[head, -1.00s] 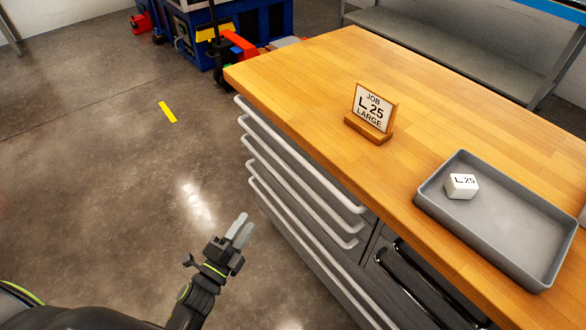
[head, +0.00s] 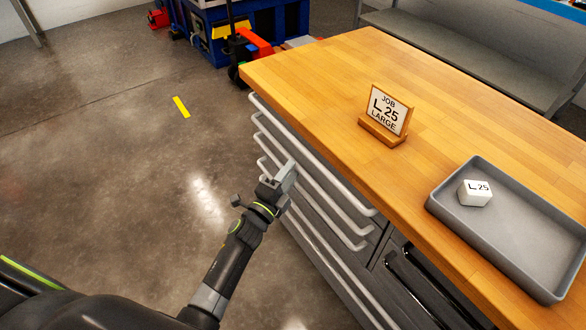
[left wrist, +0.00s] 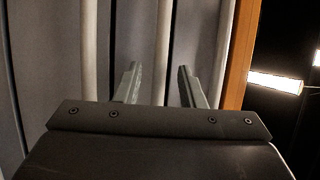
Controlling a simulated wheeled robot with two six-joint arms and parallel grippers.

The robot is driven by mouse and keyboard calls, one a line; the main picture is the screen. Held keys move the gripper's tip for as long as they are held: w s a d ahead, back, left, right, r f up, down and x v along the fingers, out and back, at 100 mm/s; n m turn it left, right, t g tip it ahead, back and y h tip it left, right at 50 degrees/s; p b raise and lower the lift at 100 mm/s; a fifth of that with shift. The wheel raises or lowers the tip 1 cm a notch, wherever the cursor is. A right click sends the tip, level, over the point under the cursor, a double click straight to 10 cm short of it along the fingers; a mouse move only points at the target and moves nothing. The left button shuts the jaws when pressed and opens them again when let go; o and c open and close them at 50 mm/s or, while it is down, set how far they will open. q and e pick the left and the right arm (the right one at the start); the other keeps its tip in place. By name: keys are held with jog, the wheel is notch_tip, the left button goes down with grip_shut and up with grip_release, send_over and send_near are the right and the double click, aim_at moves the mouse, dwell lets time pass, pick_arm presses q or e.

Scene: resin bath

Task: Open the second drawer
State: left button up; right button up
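A workbench has a column of drawers with long pale bar handles on its front, and the drawers look shut. In the left wrist view the wooden top edge (left wrist: 239,60) is at the right, with the top handle (left wrist: 224,45) beside it. The second handle (left wrist: 163,45) is in the middle and the third handle (left wrist: 90,45) is further left. My left gripper (head: 290,168) is at the handles in the head view. Its fingers (left wrist: 160,85) are apart, one on each side of the second handle, with gaps visible. My right gripper is not in view.
On the wooden worktop (head: 330,80) stand a job sign reading L 25 LARGE (head: 388,112) and a grey tray (head: 500,255) holding a white L 25 block (head: 475,193). Black handles (head: 430,275) are on the bench front at right.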

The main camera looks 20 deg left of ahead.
pick_arm(q)
jog(key=shift+x, duration=1.05)
grip_shut()
